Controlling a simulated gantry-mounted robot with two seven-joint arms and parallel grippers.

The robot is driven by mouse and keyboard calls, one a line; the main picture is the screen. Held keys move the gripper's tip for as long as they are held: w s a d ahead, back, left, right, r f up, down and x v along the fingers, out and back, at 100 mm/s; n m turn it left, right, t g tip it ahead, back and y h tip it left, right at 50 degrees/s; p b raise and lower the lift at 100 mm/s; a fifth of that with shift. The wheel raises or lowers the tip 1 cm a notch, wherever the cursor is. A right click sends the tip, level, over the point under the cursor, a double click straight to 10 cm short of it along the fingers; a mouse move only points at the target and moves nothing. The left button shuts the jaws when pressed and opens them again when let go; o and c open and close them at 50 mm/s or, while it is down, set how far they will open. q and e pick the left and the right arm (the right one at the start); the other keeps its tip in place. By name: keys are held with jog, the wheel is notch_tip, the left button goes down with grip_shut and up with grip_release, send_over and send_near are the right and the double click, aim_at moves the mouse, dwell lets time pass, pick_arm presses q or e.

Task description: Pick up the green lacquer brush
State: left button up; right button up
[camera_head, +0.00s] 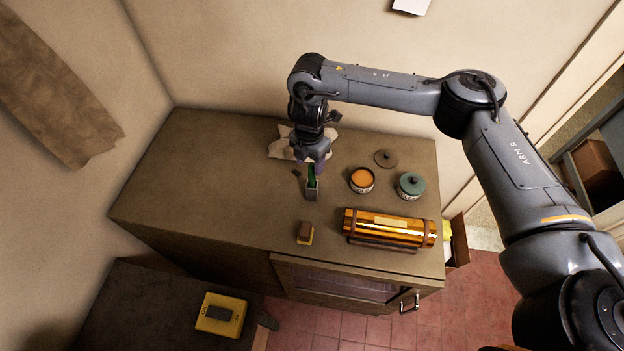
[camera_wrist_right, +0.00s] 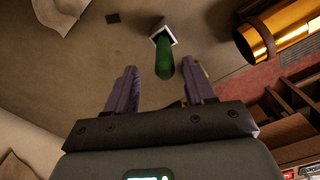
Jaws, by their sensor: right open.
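The green lacquer brush (camera_head: 311,176) stands upright in a small grey square holder (camera_head: 311,193) on the cabinet top. In the right wrist view the brush (camera_wrist_right: 164,65) points toward the camera, with the holder (camera_wrist_right: 164,34) behind it. My right gripper (camera_head: 314,166) is open, just above and behind the brush in the head view. In the right wrist view its purple fingers (camera_wrist_right: 163,76) are spread, with the brush's end between their tips in the picture. No contact shows. My left gripper is not in view.
On the cabinet top (camera_head: 215,190) are an open orange tin (camera_head: 361,180), a dark lid (camera_head: 386,158), a green lidded jar (camera_head: 411,186), a brass cylinder (camera_head: 390,229) on a stand, a small brown-and-yellow block (camera_head: 305,233) and crumpled cloth (camera_head: 283,148). The left side is clear.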

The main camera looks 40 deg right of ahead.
aim_at(312, 171)
jog(key=f, duration=0.1)
jog(key=f+p, duration=0.1)
jog(key=f, duration=0.1)
jog(key=shift+s+d+f, duration=0.15)
jog(key=shift+s, duration=0.2)
jog(key=shift+w+f, duration=0.1)
jog(key=shift+f, duration=0.5)
jog(key=shift+c, duration=0.2)
grip_shut()
